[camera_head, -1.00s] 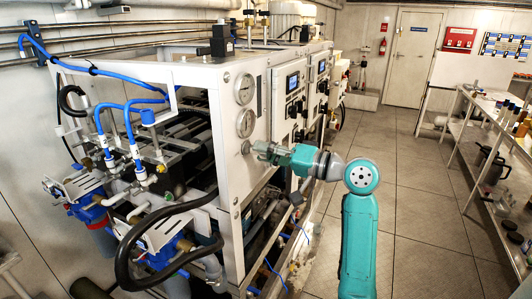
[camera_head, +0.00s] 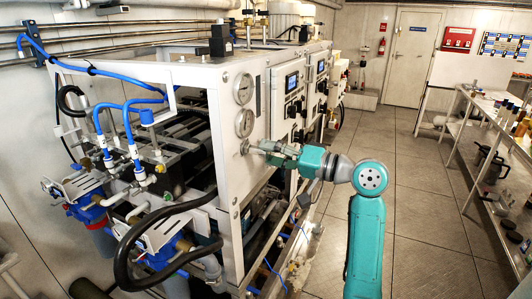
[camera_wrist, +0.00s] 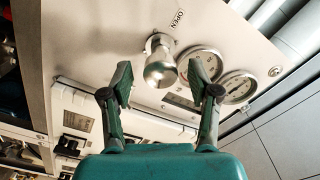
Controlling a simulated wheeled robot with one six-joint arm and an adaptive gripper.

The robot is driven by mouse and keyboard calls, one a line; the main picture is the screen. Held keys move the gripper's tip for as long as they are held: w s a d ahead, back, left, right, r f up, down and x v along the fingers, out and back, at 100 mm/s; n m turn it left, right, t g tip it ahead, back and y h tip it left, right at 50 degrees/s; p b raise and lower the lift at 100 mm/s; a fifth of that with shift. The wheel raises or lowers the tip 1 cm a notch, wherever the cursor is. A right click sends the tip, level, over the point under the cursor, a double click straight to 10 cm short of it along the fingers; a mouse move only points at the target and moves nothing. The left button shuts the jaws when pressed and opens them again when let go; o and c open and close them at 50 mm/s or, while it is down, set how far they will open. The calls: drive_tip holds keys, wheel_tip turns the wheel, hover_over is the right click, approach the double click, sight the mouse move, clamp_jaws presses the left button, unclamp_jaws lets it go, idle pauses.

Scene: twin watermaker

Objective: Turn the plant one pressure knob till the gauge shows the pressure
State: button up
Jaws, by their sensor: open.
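The pressure knob is a round metal knob (camera_wrist: 161,72) on a short stem on the white panel, just under the printed word OPEN in the wrist view. In the head view the knob (camera_head: 245,147) shows small below the two gauges. My gripper (camera_wrist: 159,78) is open, with one finger on each side of the knob in the picture. A gap shows on both sides, and nothing is held. In the head view my gripper (camera_head: 262,149) is close in front of the knob. The upper gauge (camera_head: 243,88) and lower gauge (camera_head: 245,123) are too small to read.
The white plant cabinet (camera_head: 220,75) carries control panels with small screens (camera_head: 292,81) along its side. Blue hoses and pipes (camera_head: 130,140) fill its left end. A shelf (camera_head: 470,150) with containers stands at right. The tiled floor (camera_head: 420,200) between is clear.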

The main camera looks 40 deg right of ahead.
drive_tip(key=v, duration=1)
drive_tip(key=shift+s, duration=0.15)
drive_tip(key=a+f+m+h, duration=0.25)
drive_tip(key=a+f, duration=0.25)
drive_tip(key=f, duration=0.5)
drive_tip(key=a+f+m+h, duration=0.1)
drive_tip(key=a+f+h, duration=0.3)
drive_tip(key=f, duration=0.5)
drive_tip(key=a+f+m+h, duration=0.1)
drive_tip(key=a+f, duration=0.5)
drive_tip(key=f, duration=0.4)
drive_tip(key=s+a+f+n+g+h, duration=0.1)
drive_tip(key=s+a+f+n, duration=0.2)
drive_tip(key=s, duration=0.4)
drive_tip(key=s+a+f+n+g, duration=0.1)
drive_tip(key=s+a+f, duration=0.3)
drive_tip(key=s, duration=0.3)
drive_tip(key=s+a+r+n+y, duration=0.1)
drive_tip(key=s+a+n, duration=0.2)
drive_tip(key=s, duration=0.4)
drive_tip(key=s+a+r+n+y, duration=0.1)
drive_tip(key=s+a+r+n, duration=0.1)
drive_tip(key=s+n, duration=0.3)
drive_tip(key=s, duration=0.2)
drive_tip(key=shift+s+a+r, duration=0.25)
drive_tip(key=shift+s+a, duration=0.1)
